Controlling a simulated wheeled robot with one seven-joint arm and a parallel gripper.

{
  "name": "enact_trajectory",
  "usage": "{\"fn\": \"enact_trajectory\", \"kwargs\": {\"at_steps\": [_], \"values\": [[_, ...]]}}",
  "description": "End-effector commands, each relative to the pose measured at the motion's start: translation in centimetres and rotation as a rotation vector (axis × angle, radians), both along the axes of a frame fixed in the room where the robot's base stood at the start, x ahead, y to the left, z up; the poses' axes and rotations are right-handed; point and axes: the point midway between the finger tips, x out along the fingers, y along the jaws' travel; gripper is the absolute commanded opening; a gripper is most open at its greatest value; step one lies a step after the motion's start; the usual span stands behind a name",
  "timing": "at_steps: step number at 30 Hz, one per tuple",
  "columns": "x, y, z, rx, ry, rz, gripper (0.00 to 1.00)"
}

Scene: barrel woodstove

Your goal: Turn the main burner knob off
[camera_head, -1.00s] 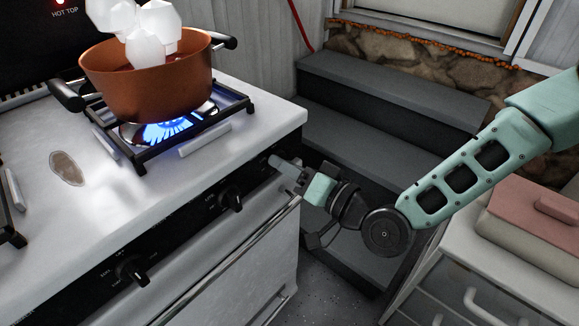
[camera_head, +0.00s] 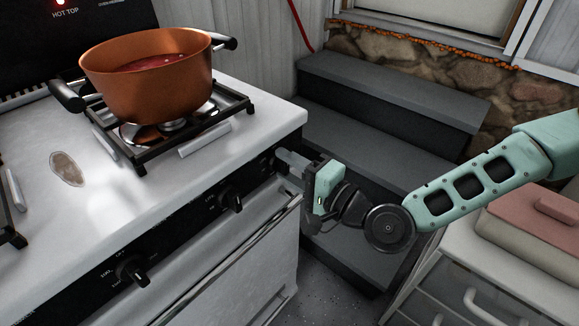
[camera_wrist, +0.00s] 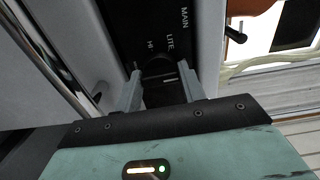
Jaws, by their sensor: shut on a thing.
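The main burner knob (camera_wrist: 158,68) is black and sits on the stove's black front panel, beside the labels MAIN, LITE and HI in the wrist view. My gripper (camera_wrist: 160,92) is shut on it, one grey finger on each side. In the head view my gripper (camera_head: 285,162) reaches the right end of the panel and largely hides this knob. The burner (camera_head: 172,127) under the copper pot (camera_head: 150,80) shows no flame. The pot holds red liquid, with no steam above it.
Two other black knobs, the middle one (camera_head: 231,198) and the left one (camera_head: 133,270), sit on the same panel. An oven door handle (camera_head: 235,255) runs below. Dark steps (camera_head: 390,90) rise behind my arm, and a white drawer cabinet (camera_head: 440,280) stands at right.

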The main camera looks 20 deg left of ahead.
Motion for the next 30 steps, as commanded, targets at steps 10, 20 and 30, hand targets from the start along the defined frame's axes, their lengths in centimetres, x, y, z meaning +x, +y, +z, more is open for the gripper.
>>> {"fn": "enact_trajectory", "kwargs": {"at_steps": [10, 20, 30], "values": [[-0.02, -0.01, -0.08, 0.015, 0.041, 0.001, 0.17], [-0.02, -0.01, -0.08, 0.014, 0.040, 0.001, 0.49], [-0.01, -0.01, -0.03, 0.014, 0.037, 0.000, 0.49]]}}
